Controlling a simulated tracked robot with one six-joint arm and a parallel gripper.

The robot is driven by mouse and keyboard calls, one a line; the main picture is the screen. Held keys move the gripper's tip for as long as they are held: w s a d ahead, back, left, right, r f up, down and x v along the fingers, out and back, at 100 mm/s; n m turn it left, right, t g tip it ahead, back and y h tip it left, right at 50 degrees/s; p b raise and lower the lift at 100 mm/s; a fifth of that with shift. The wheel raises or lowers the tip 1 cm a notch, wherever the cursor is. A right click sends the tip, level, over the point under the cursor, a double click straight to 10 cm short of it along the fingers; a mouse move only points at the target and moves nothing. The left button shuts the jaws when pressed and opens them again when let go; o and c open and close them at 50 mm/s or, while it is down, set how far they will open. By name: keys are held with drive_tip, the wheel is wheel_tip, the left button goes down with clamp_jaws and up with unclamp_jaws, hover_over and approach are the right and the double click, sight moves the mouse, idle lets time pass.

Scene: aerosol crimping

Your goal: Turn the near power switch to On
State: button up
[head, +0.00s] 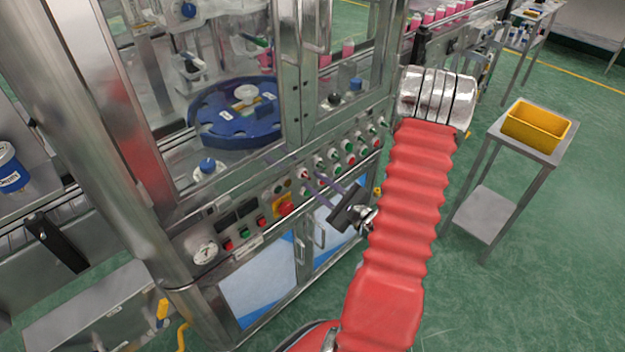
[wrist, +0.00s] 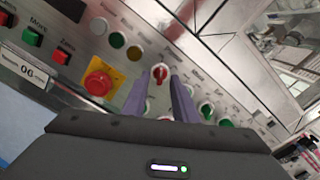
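A red-handled rotary switch (wrist: 160,71) on a pale round base sits on the sloping metal control panel. In the wrist view its handle stands roughly upright in the picture, between the tips of my two purple fingers. My gripper (wrist: 158,84) is open, with a gap between the fingers, and points at the panel. I cannot tell whether a finger touches the switch. In the head view my gripper (head: 314,181) is at the panel's front, and its fingers partly cover the knobs there. The switch labels are too small to read, so I cannot confirm which is the near power switch.
A red emergency stop on a yellow plate (wrist: 98,82) is close left of my fingers. Green-handled knobs (wrist: 206,109) lie to the right. Green (wrist: 33,36) and red (wrist: 61,56) push buttons are further left. A yellow bin (head: 540,122) stands on a side table.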

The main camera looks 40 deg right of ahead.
drive_tip(key=shift+w, duration=1.2)
clamp_jaws()
